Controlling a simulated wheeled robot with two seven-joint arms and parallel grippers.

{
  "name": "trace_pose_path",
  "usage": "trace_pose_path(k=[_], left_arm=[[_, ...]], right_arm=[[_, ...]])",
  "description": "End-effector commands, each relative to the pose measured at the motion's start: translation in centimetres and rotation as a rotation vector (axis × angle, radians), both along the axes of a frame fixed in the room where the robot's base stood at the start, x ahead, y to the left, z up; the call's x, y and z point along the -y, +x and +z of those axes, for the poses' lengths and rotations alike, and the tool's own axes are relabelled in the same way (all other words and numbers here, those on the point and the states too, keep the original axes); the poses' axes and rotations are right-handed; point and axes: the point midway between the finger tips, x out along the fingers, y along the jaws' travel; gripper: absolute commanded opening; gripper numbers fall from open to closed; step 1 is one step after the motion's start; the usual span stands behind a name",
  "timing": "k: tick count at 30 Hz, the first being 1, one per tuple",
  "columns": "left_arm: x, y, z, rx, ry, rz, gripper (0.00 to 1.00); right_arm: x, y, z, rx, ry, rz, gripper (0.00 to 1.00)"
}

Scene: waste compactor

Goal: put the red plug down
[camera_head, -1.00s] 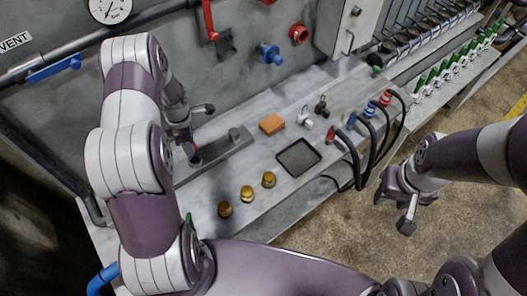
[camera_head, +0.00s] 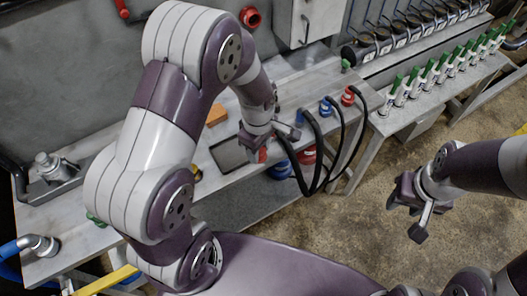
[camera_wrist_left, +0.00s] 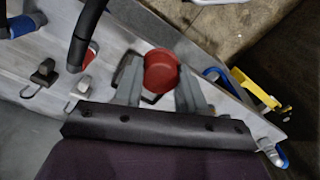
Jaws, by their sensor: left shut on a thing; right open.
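The red plug (camera_wrist_left: 160,72) sits between the fingers of my left gripper (camera_wrist_left: 158,88) in the left wrist view. My left gripper is shut on it. In the head view a bit of the red plug (camera_head: 262,155) shows under my left gripper (camera_head: 268,143), by the right side of the dark tray (camera_head: 228,155) on the bench. I cannot tell whether the plug touches the bench. My right gripper (camera_head: 418,212) is open and empty, over the floor at the right.
A blue plug (camera_head: 326,108) and a red one (camera_head: 348,96) with black cables stand right of my left gripper. Cables loop over the bench's front edge. An orange block (camera_head: 215,114) lies behind the tray. My left arm hides much of the bench.

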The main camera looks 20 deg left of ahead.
Motion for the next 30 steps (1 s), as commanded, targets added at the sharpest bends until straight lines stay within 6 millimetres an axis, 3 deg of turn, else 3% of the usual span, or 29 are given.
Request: trace_pose_path(k=[4,12,15,19,24,30], left_arm=[[-1.5,0.3,-0.9,-0.004,0.000,-0.045,0.04],[-8.2,4.1,-5.3,-0.003,-0.001,-0.046,0.04],[-9.6,5.0,-6.5,-0.002,-0.001,-0.048,0.04],[-10.3,5.3,-7.6,-0.004,-0.001,-0.050,0.04],[-10.3,5.3,-10.6,-0.003,-0.001,-0.050,0.04],[-10.3,5.4,-11.1,0.001,-0.001,-0.050,0.04]], right_arm=[[0.0,0.0,0.6,0.000,0.000,0.000,0.43],[0.0,0.0,2.5,0.000,0.000,0.000,0.43],[0.0,0.0,2.8,0.000,0.000,0.000,0.43],[0.0,0.0,3.3,0.000,0.000,0.000,0.43],[0.0,0.0,4.2,0.000,0.000,0.000,0.43],[0.0,0.0,4.1,0.000,0.000,0.000,0.43]])
